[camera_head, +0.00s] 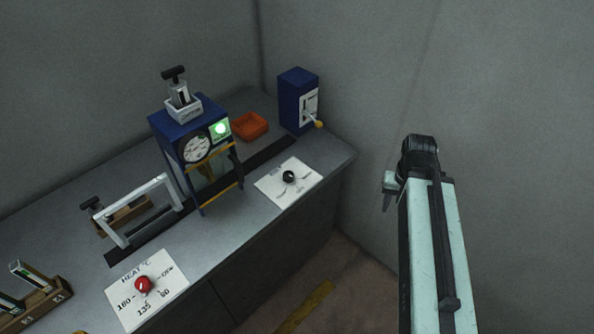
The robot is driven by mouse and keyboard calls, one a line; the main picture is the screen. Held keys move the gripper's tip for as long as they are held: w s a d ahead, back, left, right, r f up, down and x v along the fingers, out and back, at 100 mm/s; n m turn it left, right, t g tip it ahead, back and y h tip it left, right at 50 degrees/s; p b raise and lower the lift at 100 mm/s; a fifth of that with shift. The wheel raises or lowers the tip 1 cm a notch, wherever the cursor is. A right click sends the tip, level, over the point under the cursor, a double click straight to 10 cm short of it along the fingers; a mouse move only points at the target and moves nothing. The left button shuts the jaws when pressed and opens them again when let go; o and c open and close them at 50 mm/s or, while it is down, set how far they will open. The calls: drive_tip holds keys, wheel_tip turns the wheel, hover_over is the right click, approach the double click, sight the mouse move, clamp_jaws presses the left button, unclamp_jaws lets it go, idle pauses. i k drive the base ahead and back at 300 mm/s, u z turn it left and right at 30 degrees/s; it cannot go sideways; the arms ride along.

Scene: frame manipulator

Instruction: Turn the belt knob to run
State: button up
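A black knob (289,176) sits on a white plate (271,190) near the right end of the grey counter. The plate has markings too small to read, so I cannot tell which one the knob points to. A dark belt strip (268,152) runs along the counter behind this plate, under a blue machine. My gripper (388,193) is to the right of the plate, beyond the counter's edge and apart from the knob. Its fingers point down and are seen edge-on, so their opening is unclear.
A red knob (143,285) sits on a heat plate (173,276) at front left. The blue machine (187,135) with a dial and green light stands over the belt. A blue lever box (298,98) and orange tray (251,126) stand behind. Floor right of the counter is clear.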

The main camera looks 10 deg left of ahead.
sight(288, 176)
drive_tip(key=k, duration=0.8)
drive_tip(key=u, duration=0.7)
drive_tip(key=i, duration=1)
